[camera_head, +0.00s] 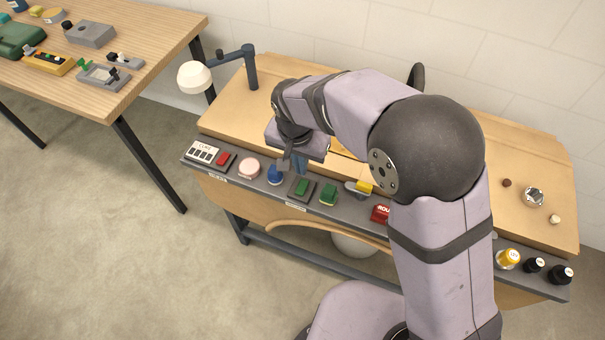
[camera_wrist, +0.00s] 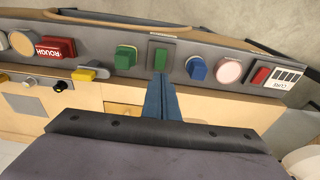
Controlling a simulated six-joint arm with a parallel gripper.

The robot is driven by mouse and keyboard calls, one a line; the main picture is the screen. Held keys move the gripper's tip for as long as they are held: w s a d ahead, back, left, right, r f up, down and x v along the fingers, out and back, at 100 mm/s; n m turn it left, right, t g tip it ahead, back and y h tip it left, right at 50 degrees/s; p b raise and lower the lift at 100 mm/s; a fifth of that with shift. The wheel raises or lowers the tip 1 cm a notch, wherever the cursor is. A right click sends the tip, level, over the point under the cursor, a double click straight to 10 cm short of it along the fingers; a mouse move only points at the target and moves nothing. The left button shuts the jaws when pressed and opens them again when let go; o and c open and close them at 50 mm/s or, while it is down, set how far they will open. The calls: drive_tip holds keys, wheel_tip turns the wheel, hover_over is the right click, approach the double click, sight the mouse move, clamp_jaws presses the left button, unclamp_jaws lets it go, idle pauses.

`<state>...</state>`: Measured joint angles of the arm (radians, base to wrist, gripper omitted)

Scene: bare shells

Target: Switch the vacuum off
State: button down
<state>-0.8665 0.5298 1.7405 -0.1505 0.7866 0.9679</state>
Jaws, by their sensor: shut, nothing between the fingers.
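A control strip (camera_head: 227,174) runs along the bench's front edge. No control has a readable vacuum label. A green switch (camera_head: 302,187) sits on a dark plate; it also shows in the wrist view (camera_wrist: 161,55). A green knob (camera_head: 328,194) is to its right in the head view, and a blue knob (camera_head: 276,175) to its left. My gripper (camera_head: 301,172) is shut and empty, fingers together. In the wrist view its tips (camera_wrist: 161,78) point at the green switch's plate, just short of it in the picture; I cannot tell if they touch.
A CURE panel (camera_head: 204,152) with a red button (camera_head: 224,159) and a pink button (camera_head: 249,167) are at the left. A yellow lever (camera_head: 364,187) and red ROUGH button (camera_head: 381,213) are to the right. A lamp (camera_head: 194,77) stands at the bench's left end.

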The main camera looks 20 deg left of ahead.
sight(303, 183)
drive_tip(key=shift+w+f+p, duration=0.2)
drive_tip(key=shift+f+p, duration=0.1)
drive_tip(key=shift+f, duration=0.9)
drive_tip(key=shift+w+f+p, duration=0.15)
drive_tip(key=shift+f+p, duration=0.2)
drive_tip(key=shift+f, duration=0.8)
drive_tip(key=shift+w+f+p, duration=0.2)
drive_tip(key=shift+f+p, duration=0.1)
drive_tip(key=shift+f, duration=0.9)
